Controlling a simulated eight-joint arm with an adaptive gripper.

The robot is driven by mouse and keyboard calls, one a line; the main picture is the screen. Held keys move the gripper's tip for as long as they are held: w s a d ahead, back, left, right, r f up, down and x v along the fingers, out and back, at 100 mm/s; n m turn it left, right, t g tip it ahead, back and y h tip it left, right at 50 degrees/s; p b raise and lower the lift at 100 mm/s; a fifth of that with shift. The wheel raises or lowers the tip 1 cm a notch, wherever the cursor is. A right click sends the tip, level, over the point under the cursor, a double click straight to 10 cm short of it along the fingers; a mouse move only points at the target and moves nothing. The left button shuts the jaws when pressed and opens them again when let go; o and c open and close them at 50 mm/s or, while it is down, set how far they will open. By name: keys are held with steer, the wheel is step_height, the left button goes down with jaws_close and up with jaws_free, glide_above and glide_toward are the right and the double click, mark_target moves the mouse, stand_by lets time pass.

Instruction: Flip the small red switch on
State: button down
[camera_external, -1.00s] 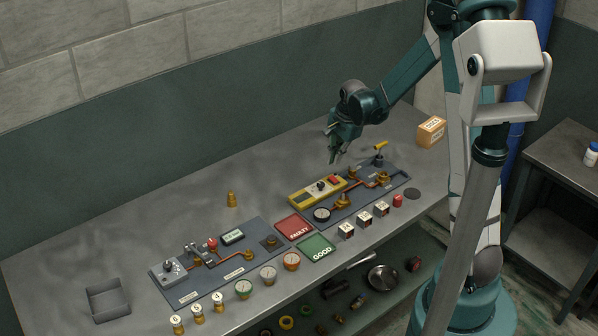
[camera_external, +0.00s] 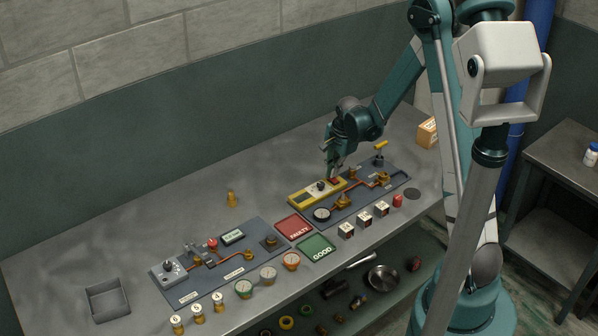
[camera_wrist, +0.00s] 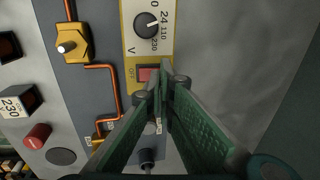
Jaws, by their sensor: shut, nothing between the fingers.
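The small red switch (camera_wrist: 148,75) sits on the yellow-framed panel (camera_wrist: 128,40) in the wrist view, beside an "OFF" label and below a black selector knob (camera_wrist: 148,25). My gripper (camera_wrist: 160,82) is shut and empty, with its fingertips right at the lower edge of the switch. I cannot tell whether they touch it. In the external view my gripper (camera_external: 332,178) points down at the right end of the yellow panel (camera_external: 305,196) and mostly hides the switch there.
A grey board with copper pipes and brass fittings (camera_external: 343,200) surrounds the panel. A yellow-handled valve (camera_external: 380,146) stands behind to the right. Several labelled cubes (camera_external: 364,221) and a red cylinder (camera_external: 397,201) line the front. The table behind the panel is clear.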

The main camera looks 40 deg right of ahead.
stand_by(0.3)
steer(key=shift+w+f+g+b, duration=0.35)
steer(key=shift+f+g+b, duration=0.25)
steer(key=shift+b, duration=0.15)
steer(key=shift+s+r, duration=0.1)
steer(key=shift+r, duration=0.1)
steer(key=shift+s, duration=0.15)
steer(key=shift+s+r, duration=0.1)
steer(key=shift+s, duration=0.5)
steer(key=shift+r, duration=0.1)
step_height(320, 180, up, 14)
steer(key=w+p, duration=0.1)
steer(key=shift+p, duration=0.35)
